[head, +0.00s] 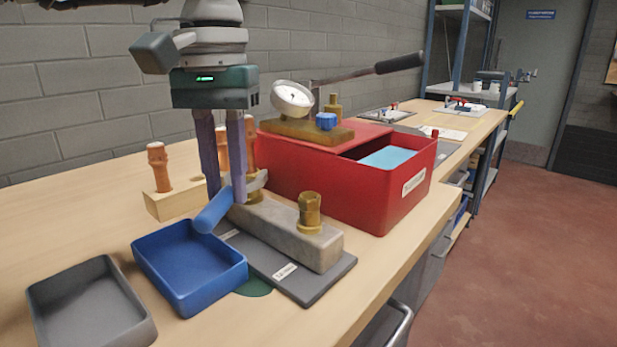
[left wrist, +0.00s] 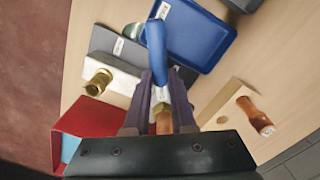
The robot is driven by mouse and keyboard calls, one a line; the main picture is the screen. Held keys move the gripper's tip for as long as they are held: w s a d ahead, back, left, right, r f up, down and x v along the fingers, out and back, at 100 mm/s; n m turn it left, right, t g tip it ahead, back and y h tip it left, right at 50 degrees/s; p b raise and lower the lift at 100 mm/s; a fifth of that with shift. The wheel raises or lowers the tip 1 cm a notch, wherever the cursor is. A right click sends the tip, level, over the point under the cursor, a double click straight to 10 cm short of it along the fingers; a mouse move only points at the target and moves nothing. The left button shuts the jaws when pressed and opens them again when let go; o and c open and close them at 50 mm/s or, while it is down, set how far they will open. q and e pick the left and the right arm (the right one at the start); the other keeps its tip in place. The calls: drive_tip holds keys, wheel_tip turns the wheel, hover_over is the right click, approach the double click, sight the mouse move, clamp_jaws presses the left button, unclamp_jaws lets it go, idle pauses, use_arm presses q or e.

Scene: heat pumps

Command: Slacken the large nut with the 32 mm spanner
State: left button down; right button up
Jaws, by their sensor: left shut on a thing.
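My left gripper (head: 224,198) points down over the left end of a pale metal block (head: 285,233). It is shut on the spanner (head: 213,210), whose blue handle slants down toward the blue tray. The blue handle also shows in the left wrist view (left wrist: 156,50), pointing away from the fingers. The spanner's grey head lies at a brass nut (left wrist: 161,108) with a copper pipe (left wrist: 163,122) rising from it. The fingers partly hide this nut, so I cannot tell how fully the jaw sits around it. A second brass fitting (head: 309,213) stands free on the block's right end.
A blue tray (head: 189,298) and a grey tray (head: 90,343) lie in front and left. A red box (head: 345,190) with a brass gauge assembly (head: 305,128) on top stands close behind the block. A wooden block (head: 173,204) with copper pieces stands behind left.

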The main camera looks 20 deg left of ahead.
use_arm(q)
drive_tip(key=shift+w, duration=0.25)
idle(0.3)
